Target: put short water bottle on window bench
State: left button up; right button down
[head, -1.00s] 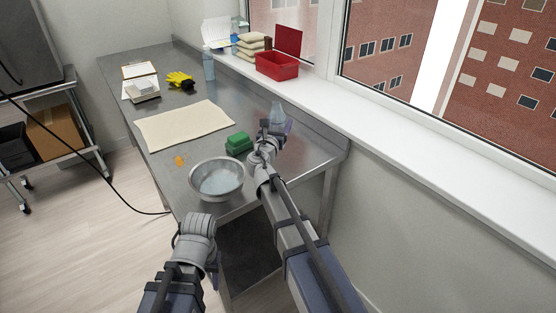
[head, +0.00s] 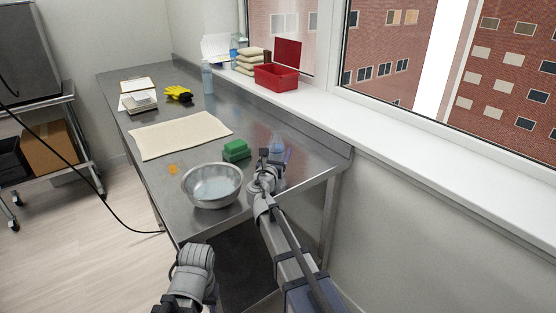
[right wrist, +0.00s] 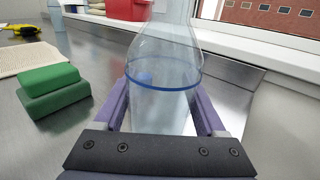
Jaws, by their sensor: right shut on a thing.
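A clear, bluish bottle with a blue band (right wrist: 165,75) stands between the jaws of my right gripper (right wrist: 165,110) in the right wrist view. In the head view the bottle (head: 278,144) is near the right end of the steel table (head: 300,165), partly covered by my right gripper (head: 272,157). That gripper is shut on it. I cannot tell whether its base touches the table. The white window bench (head: 390,133) runs along the right wall behind the table, higher than its top. My left wrist is low at the front; its jaws are hidden.
A metal bowl (head: 212,186), green sponges (head: 236,150) and a beige cloth (head: 180,134) lie left of the held bottle. Another bottle (head: 207,78) stands farther back. A red bin (head: 276,77) and pale bags (head: 250,60) occupy the bench's far part; its near part is clear.

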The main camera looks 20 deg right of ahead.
aim_at(276, 154)
jog(key=shift+f, duration=0.15)
grip_release()
dwell(0.4)
jog(key=shift+r, duration=0.2)
jog(key=v, duration=0.7)
jog(key=shift+s+a, duration=0.1)
jog(key=shift+s, duration=0.1)
